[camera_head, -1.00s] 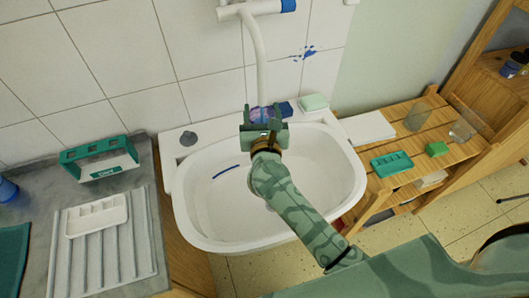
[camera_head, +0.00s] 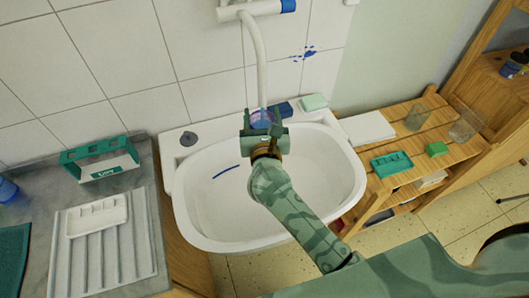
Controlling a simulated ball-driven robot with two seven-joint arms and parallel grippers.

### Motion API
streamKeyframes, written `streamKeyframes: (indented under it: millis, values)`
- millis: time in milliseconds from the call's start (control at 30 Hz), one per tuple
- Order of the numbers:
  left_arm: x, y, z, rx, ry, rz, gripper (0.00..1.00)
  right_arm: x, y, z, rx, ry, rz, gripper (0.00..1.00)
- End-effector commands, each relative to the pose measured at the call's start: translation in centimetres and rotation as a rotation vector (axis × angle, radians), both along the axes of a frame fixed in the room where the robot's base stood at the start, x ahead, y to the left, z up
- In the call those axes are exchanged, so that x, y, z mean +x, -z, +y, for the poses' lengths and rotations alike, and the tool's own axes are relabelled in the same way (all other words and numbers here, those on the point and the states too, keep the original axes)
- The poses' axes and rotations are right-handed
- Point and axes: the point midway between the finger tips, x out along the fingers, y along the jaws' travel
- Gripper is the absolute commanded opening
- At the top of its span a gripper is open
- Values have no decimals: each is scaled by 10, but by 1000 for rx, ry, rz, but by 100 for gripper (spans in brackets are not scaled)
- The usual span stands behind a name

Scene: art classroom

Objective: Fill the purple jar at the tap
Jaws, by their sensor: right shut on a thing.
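The purple jar (camera_head: 261,116) shows only in part between the fingers of my right gripper (camera_head: 262,121), which is shut on it. My gripper and wrist hide most of the jar. The jar is at the back of the white sink (camera_head: 322,185), below the curved white spout of the tap (camera_head: 261,65). I cannot tell from this view whether the spout end is over the jar's mouth, or whether water runs. The tap body with a blue end (camera_head: 288,6) is on the tiled wall at the top. My left gripper is not in view.
A blue block (camera_head: 285,109) and a green-and-white sponge (camera_head: 314,102) lie on the sink's back rim, close right of my gripper. A grey drainboard (camera_head: 98,250) with a white tray (camera_head: 97,216) is at left. A wooden shelf (camera_head: 408,138) holds glasses at right.

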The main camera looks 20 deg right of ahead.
Motion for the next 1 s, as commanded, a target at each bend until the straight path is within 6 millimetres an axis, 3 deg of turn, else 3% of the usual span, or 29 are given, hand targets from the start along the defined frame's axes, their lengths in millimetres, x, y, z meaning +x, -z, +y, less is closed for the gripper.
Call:
streamKeyframes:
  millis: [433, 1000]
  values:
    - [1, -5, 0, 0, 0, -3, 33, -54, -1, 13, 2, 0, 0, 30]
    - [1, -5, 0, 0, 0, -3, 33, -59, -1, 14, 2, 1, -1, 30]
